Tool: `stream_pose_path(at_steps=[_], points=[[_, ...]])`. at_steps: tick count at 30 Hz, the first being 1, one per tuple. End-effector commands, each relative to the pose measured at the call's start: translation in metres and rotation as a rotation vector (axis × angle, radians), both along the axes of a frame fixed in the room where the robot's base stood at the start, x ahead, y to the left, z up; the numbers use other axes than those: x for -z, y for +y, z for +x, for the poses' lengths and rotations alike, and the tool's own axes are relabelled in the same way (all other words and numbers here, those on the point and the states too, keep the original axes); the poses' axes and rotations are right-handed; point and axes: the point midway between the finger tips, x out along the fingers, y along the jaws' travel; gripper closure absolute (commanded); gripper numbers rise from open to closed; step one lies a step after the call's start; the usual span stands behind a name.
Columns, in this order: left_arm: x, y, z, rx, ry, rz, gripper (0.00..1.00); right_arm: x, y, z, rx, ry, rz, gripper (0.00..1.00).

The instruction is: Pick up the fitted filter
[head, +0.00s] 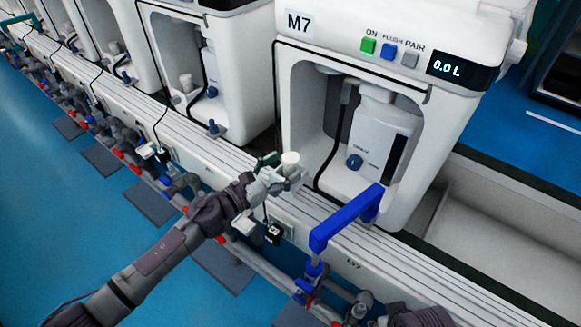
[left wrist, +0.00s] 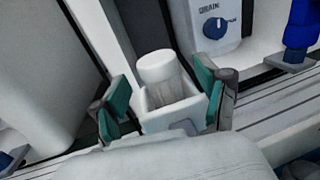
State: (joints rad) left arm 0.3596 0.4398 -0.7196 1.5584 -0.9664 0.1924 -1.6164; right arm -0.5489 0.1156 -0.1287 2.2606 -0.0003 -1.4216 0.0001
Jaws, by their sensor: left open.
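The fitted filter (left wrist: 157,70) is a short white cylinder with a rounded top and a paler, clear-looking lower part. It stands upright in a small square white holder (left wrist: 168,118). In the head view the filter (head: 290,159) shows as a white cap beside the M7 unit. My left gripper (left wrist: 162,84) is open, with one green-padded finger on each side of the filter and holder. I see gaps between the pads and the filter. In the head view my left gripper (head: 278,173) is at the filter, and its fingers partly hide the holder.
The white M7 unit (head: 300,60) stands just behind, with a white canister (head: 383,135) and blue knob inside. A blue pipe handle (head: 345,217) rises to the right of the gripper. Pipes and valves run along the front of the ribbed ledge (head: 170,118).

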Motion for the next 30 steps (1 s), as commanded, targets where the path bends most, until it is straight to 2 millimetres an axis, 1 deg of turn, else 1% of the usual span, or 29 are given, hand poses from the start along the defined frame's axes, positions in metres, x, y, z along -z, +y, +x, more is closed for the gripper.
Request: stream_pose_path(at_steps=[1,3,6,14,21,26,30], points=[[-0.002,-0.006,0.007,0.000,-0.001,-0.001,0.26,0.001,0.000,0.000,0.000,0.002,0.000,0.60],[-0.001,-0.013,0.013,-0.001,0.001,-0.002,0.26,0.002,0.000,-0.001,0.000,0.004,-0.001,0.60],[-0.001,-0.019,0.019,-0.001,0.000,-0.001,0.26,0.000,0.000,0.000,0.000,0.000,0.000,0.60],[0.000,-0.020,0.019,-0.001,0.001,-0.001,0.26,-0.007,0.001,0.002,0.000,-0.014,0.002,0.60],[0.000,-0.020,0.019,-0.001,0.001,-0.001,0.66,-0.006,0.001,0.002,0.000,-0.013,0.002,0.60],[0.000,-0.020,0.019,-0.001,0.001,-0.001,0.93,-0.005,0.000,0.001,0.000,-0.009,0.002,0.60],[-0.001,-0.020,0.019,-0.001,0.000,-0.001,0.93,-0.003,0.000,0.000,0.000,-0.004,0.001,0.60]])
